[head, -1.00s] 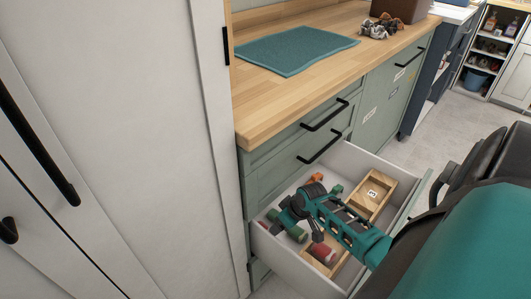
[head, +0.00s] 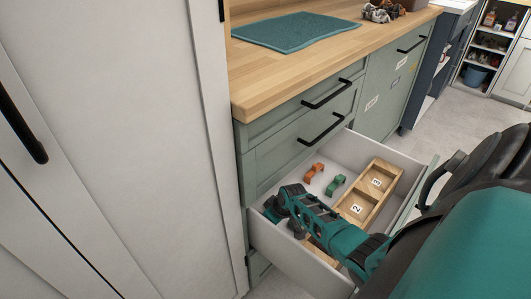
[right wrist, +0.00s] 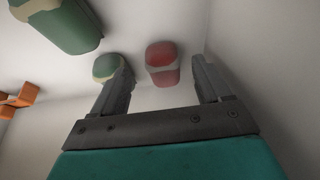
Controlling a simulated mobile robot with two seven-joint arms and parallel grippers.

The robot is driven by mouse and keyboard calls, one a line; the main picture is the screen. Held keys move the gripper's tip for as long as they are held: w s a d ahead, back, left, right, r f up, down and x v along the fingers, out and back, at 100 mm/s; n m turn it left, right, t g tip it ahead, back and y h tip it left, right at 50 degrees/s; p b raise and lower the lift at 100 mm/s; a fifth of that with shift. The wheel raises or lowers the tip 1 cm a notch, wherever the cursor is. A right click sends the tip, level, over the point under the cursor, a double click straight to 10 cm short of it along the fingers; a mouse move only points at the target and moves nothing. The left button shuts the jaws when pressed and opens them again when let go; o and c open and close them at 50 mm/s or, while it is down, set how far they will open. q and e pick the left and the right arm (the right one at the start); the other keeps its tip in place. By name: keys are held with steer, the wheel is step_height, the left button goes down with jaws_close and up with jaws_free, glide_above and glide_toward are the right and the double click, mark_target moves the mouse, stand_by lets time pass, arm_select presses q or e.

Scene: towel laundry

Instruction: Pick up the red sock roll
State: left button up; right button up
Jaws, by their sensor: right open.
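The red sock roll, with a pale band, shows in the right wrist view (right wrist: 162,56) between the tips of my right gripper (right wrist: 160,72), apparently a little beyond them. The gripper is open and empty. A green sock roll (right wrist: 107,68) is partly behind its left finger, and a larger green roll (right wrist: 66,24) is at upper left. In the head view my right gripper (head: 282,215) is low at the left side of the open drawer. My arm hides the red roll there. My left gripper is not in view.
The open drawer (head: 275,255) has walls close around my gripper. Inside are a wooden divider box (head: 395,168) with labels 2 and 3, an orange item (head: 313,172) and a green item (head: 335,185). A teal towel (head: 295,32) lies on the counter above.

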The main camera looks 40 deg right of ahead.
step_height(320, 180, down, 3)
steer(key=shift+a+f+b, duration=0.1)
steer(key=shift+a+b, duration=0.05)
steer(key=shift+b, duration=0.2)
steer(key=shift+r, duration=0.25)
steer(key=shift+w+r, duration=0.1)
steer(key=c, duration=1)
